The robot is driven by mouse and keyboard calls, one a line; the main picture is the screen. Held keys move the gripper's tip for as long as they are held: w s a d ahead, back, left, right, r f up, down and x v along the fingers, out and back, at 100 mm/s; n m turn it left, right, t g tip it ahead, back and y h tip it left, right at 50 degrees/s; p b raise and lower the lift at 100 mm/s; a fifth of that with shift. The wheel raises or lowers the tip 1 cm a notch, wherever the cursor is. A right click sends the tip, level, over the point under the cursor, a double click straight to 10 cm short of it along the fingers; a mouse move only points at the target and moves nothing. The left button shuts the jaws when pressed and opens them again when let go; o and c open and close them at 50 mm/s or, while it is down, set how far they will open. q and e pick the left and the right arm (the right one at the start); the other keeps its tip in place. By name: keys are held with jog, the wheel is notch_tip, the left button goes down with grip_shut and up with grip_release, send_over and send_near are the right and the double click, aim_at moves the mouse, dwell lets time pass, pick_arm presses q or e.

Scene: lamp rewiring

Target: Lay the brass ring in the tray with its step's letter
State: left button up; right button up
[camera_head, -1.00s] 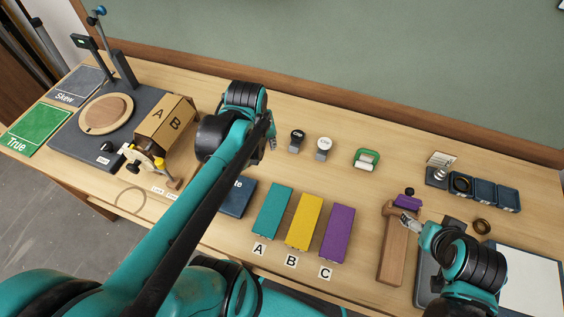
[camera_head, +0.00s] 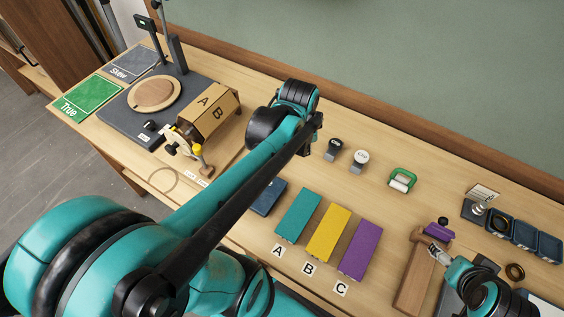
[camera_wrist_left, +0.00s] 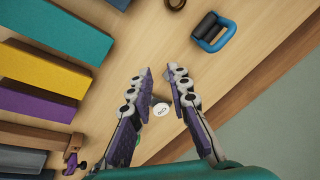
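A brass ring (camera_head: 515,271) lies on the table at the right, in front of a row of small dark trays. The near-left tray (camera_head: 499,222) seems to hold a dark ring; I read no letters on these trays. Another brownish ring (camera_wrist_left: 175,4) is cut off by the top edge of the left wrist view. My left gripper (camera_head: 314,125) is open and empty; in the left wrist view its fingers (camera_wrist_left: 160,82) stand apart above the table, with a white-topped stamp beyond them. My right gripper (camera_head: 438,252) is beside a wooden block; its fingers are too small to read.
Teal (camera_head: 298,215), yellow (camera_head: 328,232) and purple (camera_head: 361,250) blocks lie mid-table, with cards A, B and C before them. A blue-handled tool (camera_wrist_left: 213,32) shows in the left wrist view.

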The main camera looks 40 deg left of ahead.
pick_arm(q)
jog(key=w+a+f+m+g, duration=0.1)
jog(key=a+f+m, duration=0.1)
jog(key=a, duration=0.1)
jog(key=w+a+f+m+g, duration=0.1)
jog(key=a+f+m, duration=0.1)
jog(key=a+f, duration=0.1)
jog(key=a+f+m+g, duration=0.1)
jog(key=a+f, duration=0.2)
jog(key=a, duration=0.1)
jog(key=shift+w+a+m+h, duration=0.2)
jog(key=shift+w+m+h, duration=0.2)
notch_tip(320, 180, down, 8)
jog(key=b, duration=0.3)
jog(key=shift+s+r, duration=0.1)
jog(key=shift+r, duration=0.05)
grip_shut()
